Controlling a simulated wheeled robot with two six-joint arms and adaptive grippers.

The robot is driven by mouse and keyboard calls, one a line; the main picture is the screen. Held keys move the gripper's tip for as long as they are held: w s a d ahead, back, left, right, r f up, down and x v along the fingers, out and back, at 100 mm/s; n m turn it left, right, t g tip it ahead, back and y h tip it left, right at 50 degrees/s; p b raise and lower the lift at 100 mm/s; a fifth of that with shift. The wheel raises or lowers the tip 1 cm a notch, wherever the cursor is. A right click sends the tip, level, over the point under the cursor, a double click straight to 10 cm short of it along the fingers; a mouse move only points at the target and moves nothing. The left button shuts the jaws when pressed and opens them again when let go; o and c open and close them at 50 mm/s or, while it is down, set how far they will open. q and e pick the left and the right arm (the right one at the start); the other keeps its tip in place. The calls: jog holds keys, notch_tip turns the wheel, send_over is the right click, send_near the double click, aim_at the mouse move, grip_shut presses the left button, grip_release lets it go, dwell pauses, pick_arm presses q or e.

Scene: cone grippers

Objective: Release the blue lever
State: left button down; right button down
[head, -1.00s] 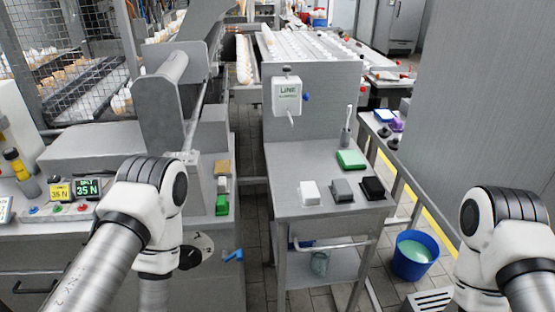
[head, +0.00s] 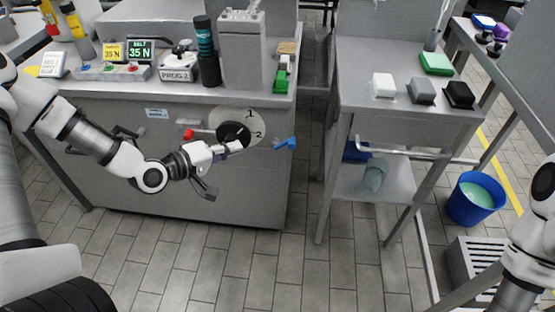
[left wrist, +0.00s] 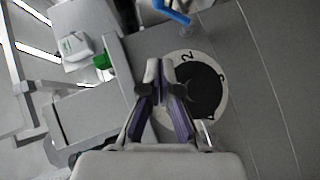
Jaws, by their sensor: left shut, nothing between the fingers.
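The blue lever (head: 286,143) sticks out from the right part of the grey cabinet's front, just right of a round white plate (head: 254,114) with a black knob (head: 234,133). In the left wrist view the blue lever (left wrist: 172,12) is at the top edge, partly cut off, beyond the fingertips. My left gripper (head: 237,147) is shut and empty, in front of the lower part of the plate and left of the blue lever, apart from it. Its closed fingers also show in the left wrist view (left wrist: 160,68), beside the black knob. My right gripper is out of view.
The cabinet top (head: 180,95) carries bottles and displays. A grey side table (head: 395,115) with coloured blocks stands to the right, and a blue bucket (head: 474,203) beyond it. Tiled floor lies open in front.

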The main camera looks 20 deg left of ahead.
pick_arm(q)
jog(key=b, duration=0.3)
send_near(288, 140)
jog(key=w, duration=0.3)
jog(key=shift+w+d+f+b, duration=0.25)
jog(key=shift+w+d+f, duration=0.1)
jog(key=shift+d, duration=0.25)
jog(key=shift+w+d+f+b, duration=0.25)
jog(key=shift+w+d, duration=0.15)
jog(key=shift+d, duration=0.2)
jog(key=shift+w+d, duration=0.1)
jog(key=shift+d, duration=0.15)
jog(key=shift+r, duration=0.1)
